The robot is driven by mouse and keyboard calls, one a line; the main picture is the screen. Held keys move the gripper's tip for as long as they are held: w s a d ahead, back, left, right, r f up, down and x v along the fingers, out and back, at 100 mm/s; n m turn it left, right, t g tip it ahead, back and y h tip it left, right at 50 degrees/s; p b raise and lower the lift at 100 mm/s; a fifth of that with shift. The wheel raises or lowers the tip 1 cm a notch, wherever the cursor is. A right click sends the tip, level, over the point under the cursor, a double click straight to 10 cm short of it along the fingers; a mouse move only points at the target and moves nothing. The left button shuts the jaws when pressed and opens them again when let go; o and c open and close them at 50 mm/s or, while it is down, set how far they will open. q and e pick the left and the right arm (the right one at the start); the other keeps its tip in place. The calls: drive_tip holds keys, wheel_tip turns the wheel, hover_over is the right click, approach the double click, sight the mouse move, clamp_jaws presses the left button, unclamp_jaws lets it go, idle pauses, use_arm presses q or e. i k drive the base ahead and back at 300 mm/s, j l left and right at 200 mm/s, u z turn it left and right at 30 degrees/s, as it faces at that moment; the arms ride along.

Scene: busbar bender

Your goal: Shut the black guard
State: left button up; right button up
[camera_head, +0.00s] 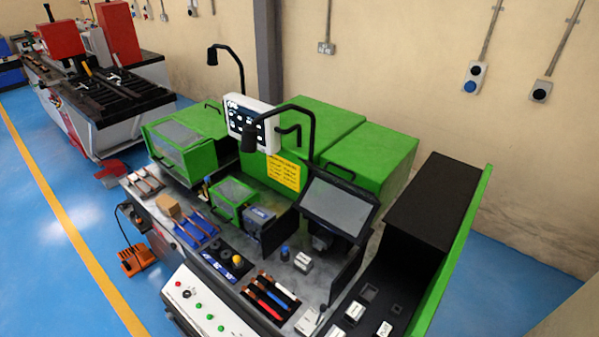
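The black guard (369,217) appears to be the black-framed panel with a grey, see-through-looking window on the right half of the green bending machine. It is tilted, with its upper edge toward the back, and stands raised above the worktop between dark upright plates. A dark tool part (322,238) shows below it, and a gap is visible under its lower edge. I cannot tell how its hinge is placed. Neither of my grippers is in view, and nothing touches the guard.
A black lamp on a bent arm (308,112) rises just left of the guard. A white control panel (251,122) and green housings (372,160) stand behind. A black box with a green side (436,200) stands right. Copper bars and tools lie on the worktop (225,262).

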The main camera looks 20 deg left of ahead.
sight(366, 196)
drive_tip(key=i+l+u, duration=0.1)
drive_tip(key=l+u, duration=0.2)
drive_tip(key=u, duration=0.15)
drive_tip(key=i+l+u, duration=0.1)
drive_tip(key=l+u, duration=0.6)
drive_tip(key=u, duration=0.2)
drive_tip(key=l+u, duration=0.65)
drive_tip(key=l, duration=0.35)
drive_tip(key=l+u, duration=0.3)
drive_tip(key=l, duration=0.3)
